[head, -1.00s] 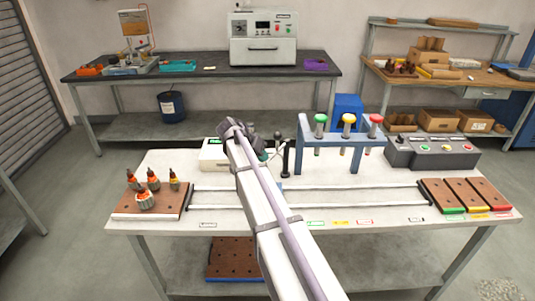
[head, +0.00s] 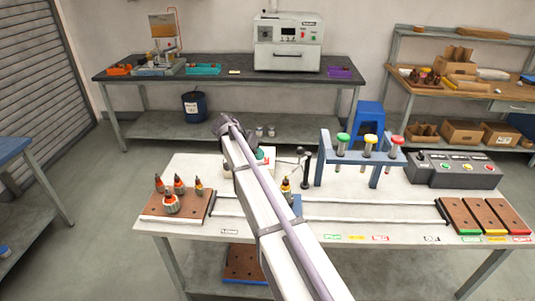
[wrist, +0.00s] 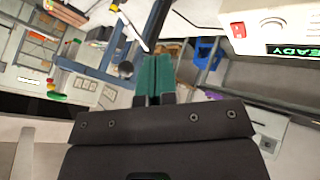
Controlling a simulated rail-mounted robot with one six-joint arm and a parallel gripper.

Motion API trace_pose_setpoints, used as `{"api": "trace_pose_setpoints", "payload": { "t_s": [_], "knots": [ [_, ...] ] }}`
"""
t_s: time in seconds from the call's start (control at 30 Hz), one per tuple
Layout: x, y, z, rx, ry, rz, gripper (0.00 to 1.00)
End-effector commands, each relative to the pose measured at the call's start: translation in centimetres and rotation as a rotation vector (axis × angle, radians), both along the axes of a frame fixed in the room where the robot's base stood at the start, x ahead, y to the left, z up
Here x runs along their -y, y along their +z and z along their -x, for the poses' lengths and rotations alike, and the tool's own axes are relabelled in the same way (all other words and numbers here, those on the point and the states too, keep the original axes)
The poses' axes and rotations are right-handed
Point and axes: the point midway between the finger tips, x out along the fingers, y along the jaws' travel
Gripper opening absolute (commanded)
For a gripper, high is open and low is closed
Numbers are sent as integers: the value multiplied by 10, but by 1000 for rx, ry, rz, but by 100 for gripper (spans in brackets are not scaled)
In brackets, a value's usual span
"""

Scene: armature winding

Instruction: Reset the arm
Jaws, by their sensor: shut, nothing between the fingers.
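My arm reaches up over the middle of the white worktable in the head view. My gripper shows in the wrist view (wrist: 153,78) with its two green fingers together and nothing between them. In the head view my arm hides the gripper's fingertips. The gripper is clear of the table and touches nothing that I can see. One armature (head: 287,187) stands near the middle of the table, just right of my arm. Several more armatures stand on the brown board (head: 160,208) at the table's left.
A blue rack (head: 321,163) with green, yellow and red-topped tools stands right of my arm. A grey button box (head: 450,172) is behind three brown boards (head: 487,216) at the right. Two rails (head: 370,210) cross the table.

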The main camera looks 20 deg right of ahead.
Motion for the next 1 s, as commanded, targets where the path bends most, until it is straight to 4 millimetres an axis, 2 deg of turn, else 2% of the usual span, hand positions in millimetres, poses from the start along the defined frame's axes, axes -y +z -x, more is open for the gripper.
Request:
{"api": "trace_pose_setpoints", "payload": {
  "t_s": [0.27, 0.37, 0.4, 0.47, 0.5, 0.57, 0.6, 0.7, 0.8, 0.83, 0.9, 1.0],
  "knots": [
    [-2, 1, 0, -4, 5, -1, 0],
    [-5, -2, 1, -71, 97, -37, 0],
    [-13, -8, 16, -121, 181, -98, 0],
    [-34, -18, 62, -194, 342, -224, 0],
    [-51, -24, 95, -229, 452, -309, 0],
    [-76, -32, 145, -260, 609, -424, 0],
    [-92, -35, 176, -269, 703, -491, 0],
    [-125, -39, 242, -262, 871, -617, 0],
    [-143, -39, 282, -238, 921, -682, 0],
    [-146, -39, 288, -235, 924, -689, 0],
    [-148, -39, 294, -236, 927, -689, 0],
    [-149, -39, 291, -238, 930, -688, 0]
  ]
}}
